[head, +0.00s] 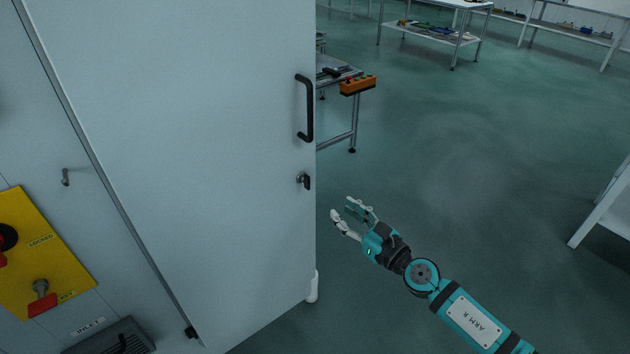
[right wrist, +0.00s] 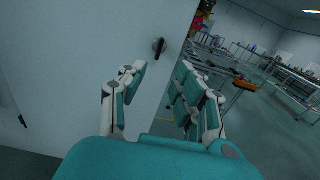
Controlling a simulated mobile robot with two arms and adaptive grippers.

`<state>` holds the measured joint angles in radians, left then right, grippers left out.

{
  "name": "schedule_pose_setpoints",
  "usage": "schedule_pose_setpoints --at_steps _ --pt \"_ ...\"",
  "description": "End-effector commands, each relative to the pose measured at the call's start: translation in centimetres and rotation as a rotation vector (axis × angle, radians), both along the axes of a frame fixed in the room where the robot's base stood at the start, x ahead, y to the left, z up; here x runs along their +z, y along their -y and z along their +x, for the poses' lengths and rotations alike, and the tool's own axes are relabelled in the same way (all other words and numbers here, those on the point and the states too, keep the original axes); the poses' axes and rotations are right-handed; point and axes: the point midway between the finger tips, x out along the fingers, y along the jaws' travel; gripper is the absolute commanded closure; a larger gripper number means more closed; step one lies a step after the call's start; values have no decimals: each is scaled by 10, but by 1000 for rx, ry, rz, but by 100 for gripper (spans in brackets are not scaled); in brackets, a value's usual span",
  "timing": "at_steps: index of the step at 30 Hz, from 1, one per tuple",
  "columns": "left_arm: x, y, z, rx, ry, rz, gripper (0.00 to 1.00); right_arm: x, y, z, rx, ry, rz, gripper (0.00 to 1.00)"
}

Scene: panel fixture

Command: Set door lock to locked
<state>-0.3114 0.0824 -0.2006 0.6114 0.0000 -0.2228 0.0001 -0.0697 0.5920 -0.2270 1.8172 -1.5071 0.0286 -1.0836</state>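The door (head: 200,150) is a large pale grey panel, with a black bar handle (head: 309,108) near its right edge. The door lock (head: 305,180) is a small dark turn knob below the handle. My right gripper (head: 350,213) is to the right of and below the lock in the head view, apart from the door. Its fingers (right wrist: 160,95) are spread open and empty. My left gripper is not in view.
A yellow panel (head: 62,262) marked "LOCKED" with a red-handled switch (head: 42,303) is at the lower left. A small hook (head: 65,177) sits above it. A table with an orange box (head: 357,85) stands behind the door edge.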

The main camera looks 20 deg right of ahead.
Motion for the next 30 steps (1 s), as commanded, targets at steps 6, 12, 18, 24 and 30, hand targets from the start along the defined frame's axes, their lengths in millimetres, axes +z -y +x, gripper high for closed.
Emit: schedule_pose_setpoints --at_steps 6,12,18,24,30 --pt "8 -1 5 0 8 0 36 2 -18 48 -1 1 5 68" --pt "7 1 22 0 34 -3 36 0 -32 86 -1 0 5 68" --pt "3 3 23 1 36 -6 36 -1 -41 111 0 -1 4 68" --pt "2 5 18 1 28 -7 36 0 -43 118 1 -2 2 68" --pt "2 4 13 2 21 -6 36 0 -44 118 1 -2 3 68"
